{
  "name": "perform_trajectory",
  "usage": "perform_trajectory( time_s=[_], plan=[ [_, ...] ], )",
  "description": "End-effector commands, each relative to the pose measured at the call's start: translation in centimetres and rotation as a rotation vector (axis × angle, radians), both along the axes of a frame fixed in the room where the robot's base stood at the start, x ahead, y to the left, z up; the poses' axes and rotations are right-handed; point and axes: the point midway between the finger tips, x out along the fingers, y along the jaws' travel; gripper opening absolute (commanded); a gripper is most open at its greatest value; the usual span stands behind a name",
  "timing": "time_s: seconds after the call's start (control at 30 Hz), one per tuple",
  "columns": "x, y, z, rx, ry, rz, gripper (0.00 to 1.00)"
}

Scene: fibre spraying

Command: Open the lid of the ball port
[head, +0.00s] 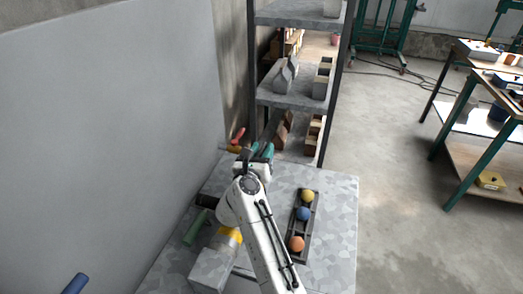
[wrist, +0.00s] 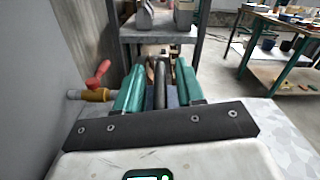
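My gripper (head: 258,152) has teal fingers and hangs over the back of the speckled grey table, near the wall. In the wrist view my gripper (wrist: 160,88) has its fingers spread apart. A dark upright bar (wrist: 160,80) shows between them, with a gap on each side; I cannot tell whether it belongs to the ball port or its lid. A brass fitting (wrist: 92,95) with a red handle (wrist: 99,74) is left of the fingers; the red handle also shows in the head view (head: 238,134). I cannot clearly make out the lid; my arm hides part of the table.
A dark tray (head: 314,206) with yellow (head: 308,195), blue (head: 303,214) and orange (head: 296,244) balls lies right of my arm. A green cylinder (head: 195,227) lies left. A shelf rack (head: 290,98) stands behind; a grey wall (head: 110,140) bounds the left.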

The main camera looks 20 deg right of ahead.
Motion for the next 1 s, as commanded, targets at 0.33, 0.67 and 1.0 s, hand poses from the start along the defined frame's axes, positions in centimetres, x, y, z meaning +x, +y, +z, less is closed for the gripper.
perform_trajectory(
  time_s=[0.33,0.67,1.0],
  plan=[
    [0.07,-0.01,0.02,0.0,-0.001,0.001,0.28],
    [0.04,-0.09,0.0,0.0,0.0,-0.001,0.0],
    [0.0,-0.21,-0.04,-0.001,0.001,-0.003,0.0]
  ],
)
